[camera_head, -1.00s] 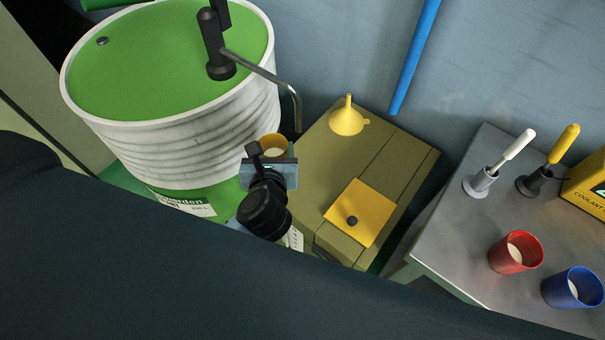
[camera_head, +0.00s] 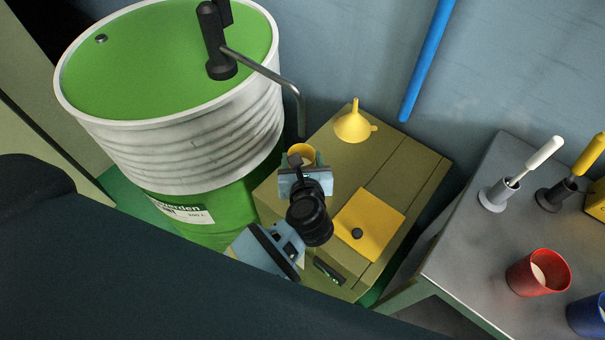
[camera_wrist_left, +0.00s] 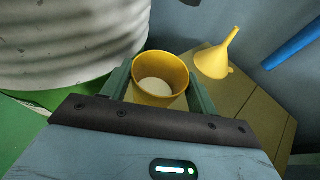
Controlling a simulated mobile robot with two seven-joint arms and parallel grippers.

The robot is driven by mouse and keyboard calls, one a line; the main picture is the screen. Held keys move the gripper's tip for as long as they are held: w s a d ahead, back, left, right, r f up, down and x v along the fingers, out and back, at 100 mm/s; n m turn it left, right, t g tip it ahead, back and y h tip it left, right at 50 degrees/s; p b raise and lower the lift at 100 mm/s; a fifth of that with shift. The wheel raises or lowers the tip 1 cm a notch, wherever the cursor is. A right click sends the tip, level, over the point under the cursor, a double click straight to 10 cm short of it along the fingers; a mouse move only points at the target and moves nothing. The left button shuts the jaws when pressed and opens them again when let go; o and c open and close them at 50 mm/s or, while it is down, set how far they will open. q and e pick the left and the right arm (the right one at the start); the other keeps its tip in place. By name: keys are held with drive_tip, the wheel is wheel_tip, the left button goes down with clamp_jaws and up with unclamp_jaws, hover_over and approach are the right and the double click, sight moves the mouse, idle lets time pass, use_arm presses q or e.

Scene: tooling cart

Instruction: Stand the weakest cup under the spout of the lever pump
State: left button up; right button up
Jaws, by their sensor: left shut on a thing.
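A yellow cup (camera_head: 302,152) with pale contents is upright between the fingers of my left gripper (camera_head: 304,172), which is shut on it. The left wrist view shows the cup (camera_wrist_left: 163,88) between both fingers. The lever pump (camera_head: 216,45) stands on the green-topped drum, and its bent spout (camera_head: 298,105) reaches right and down. In the head view the spout's tip ends just above the cup's rim; the height gap is hard to tell. A red cup (camera_head: 538,272) and a blue cup (camera_head: 589,316) stand on the grey cart at right. My right gripper is not in view.
The drum (camera_head: 185,135) is close on the left. An olive box (camera_head: 365,160) under the cup bears a yellow funnel (camera_head: 352,125) and a yellow plate (camera_head: 369,224). The grey cart (camera_head: 450,240) also bears a white-handled tool (camera_head: 525,172) and a yellow-handled one.

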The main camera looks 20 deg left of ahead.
use_arm(q)
drive_tip(key=shift+f, duration=0.85)
wheel_tip(320, 180, down, 3)
drive_tip(key=shift+b, duration=0.35)
drive_tip(key=shift+f, duration=0.2)
drive_tip(key=shift+f, duration=0.1)
drive_tip(key=shift+f, duration=0.15)
drive_tip(key=o, duration=1.1)
